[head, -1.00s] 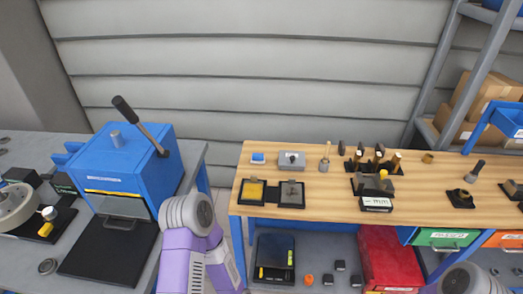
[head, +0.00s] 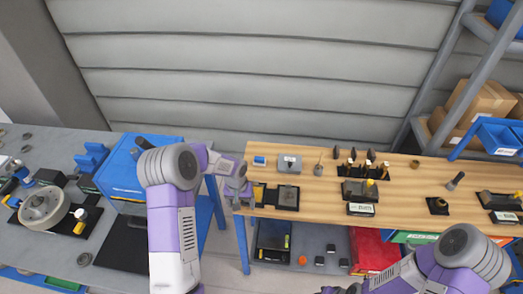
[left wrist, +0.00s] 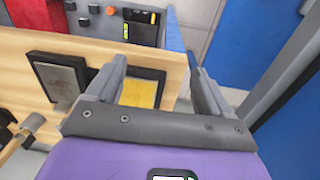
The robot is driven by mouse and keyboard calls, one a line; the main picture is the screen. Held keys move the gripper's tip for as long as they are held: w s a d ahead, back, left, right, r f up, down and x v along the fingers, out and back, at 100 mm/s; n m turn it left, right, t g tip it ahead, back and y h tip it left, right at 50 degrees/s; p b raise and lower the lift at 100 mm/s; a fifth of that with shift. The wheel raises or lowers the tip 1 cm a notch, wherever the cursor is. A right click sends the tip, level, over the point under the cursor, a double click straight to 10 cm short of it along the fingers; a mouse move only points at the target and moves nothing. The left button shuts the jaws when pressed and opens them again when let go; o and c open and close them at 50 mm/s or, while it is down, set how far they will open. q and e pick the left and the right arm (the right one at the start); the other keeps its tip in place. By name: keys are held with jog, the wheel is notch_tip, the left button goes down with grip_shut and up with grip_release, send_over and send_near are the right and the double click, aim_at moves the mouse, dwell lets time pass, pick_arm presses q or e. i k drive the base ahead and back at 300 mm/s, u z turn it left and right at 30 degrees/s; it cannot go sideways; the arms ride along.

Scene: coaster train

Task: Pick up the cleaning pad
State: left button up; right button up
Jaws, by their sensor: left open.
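A yellow pad in a dark square frame, which I take for the cleaning pad, lies near the left end of the wooden bench. In the head view my left gripper (head: 240,196) is over the bench's left edge and partly hides the pad (head: 259,194). In the left wrist view the yellow pad (left wrist: 143,92) shows between the two spread fingers of the left gripper (left wrist: 160,70), partly behind the left finger. The gripper is open and empty.
A dark frame with a grey plate (head: 287,196) adjoins the pad. A grey block (head: 289,165) and a small blue-and-white item (head: 259,161) stand behind.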

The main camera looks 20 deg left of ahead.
aim_at(259, 161)
jog(key=i, duration=0.85)
